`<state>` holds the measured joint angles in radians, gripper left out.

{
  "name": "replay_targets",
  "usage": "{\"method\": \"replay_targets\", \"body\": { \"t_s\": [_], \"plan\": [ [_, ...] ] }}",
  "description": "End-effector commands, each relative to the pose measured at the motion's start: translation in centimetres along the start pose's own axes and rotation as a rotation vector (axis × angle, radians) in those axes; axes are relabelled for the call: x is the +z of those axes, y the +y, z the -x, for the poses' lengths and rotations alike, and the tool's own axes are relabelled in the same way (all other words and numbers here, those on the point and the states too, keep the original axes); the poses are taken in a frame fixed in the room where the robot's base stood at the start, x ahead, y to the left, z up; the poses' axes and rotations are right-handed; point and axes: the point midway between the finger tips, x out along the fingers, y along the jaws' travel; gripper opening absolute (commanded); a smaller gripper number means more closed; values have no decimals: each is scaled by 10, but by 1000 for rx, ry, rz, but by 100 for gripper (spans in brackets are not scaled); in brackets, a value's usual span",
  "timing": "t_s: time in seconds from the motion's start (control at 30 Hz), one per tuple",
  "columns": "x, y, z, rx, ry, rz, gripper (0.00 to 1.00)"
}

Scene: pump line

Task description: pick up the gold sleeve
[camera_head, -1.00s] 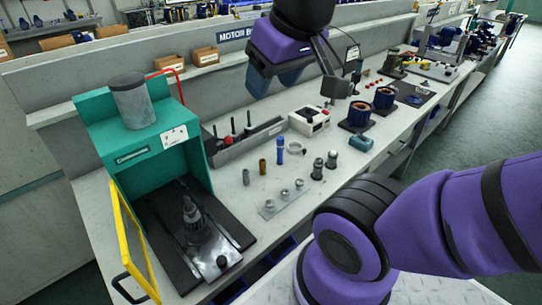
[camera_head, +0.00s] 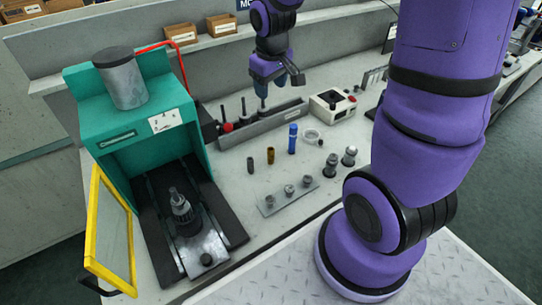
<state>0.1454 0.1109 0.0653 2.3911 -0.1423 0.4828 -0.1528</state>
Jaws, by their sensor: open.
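The gold sleeve (camera_head: 271,155) is a small upright brass-coloured cylinder. It stands on the grey bench between a dark grey sleeve (camera_head: 250,165) and a taller blue cylinder (camera_head: 292,138). My gripper (camera_head: 267,78) is open, above the bench and higher in the picture than the gold sleeve, in front of the tool rack. It is clear of the sleeve. Its fingers are small and partly overlap the rack's tools in this view, so their exact gap is hard to see.
A green press (camera_head: 128,125) with an open yellow-framed door (camera_head: 110,230) stands at the left. The tool rack (camera_head: 262,125) with upright tools is behind the sleeves. A plate with several grey fittings (camera_head: 288,195) lies in front. A white box (camera_head: 332,106) and two metal fittings (camera_head: 349,156) are to the right.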

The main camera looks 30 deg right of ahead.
Motion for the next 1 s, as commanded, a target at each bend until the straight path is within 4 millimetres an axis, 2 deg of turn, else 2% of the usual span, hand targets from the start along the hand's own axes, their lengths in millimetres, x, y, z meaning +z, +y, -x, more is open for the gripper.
{"method": "replay_targets", "body": {
  "t_s": [0.03, 0.1, 0.3, 0.4, 0.53, 0.77, 1.0],
  "plan": [
    [-2, 2, -20, -9, -23, 11, 57],
    [-5, 4, -44, -20, -43, 29, 57],
    [-7, 6, -114, -60, -95, 75, 57],
    [-5, 6, -142, -79, -112, 92, 57],
    [-2, 4, -168, -98, -127, 109, 57],
    [2, 2, -190, -110, -136, 119, 57],
    [6, -1, -221, -110, -136, 118, 57]
  ]
}}
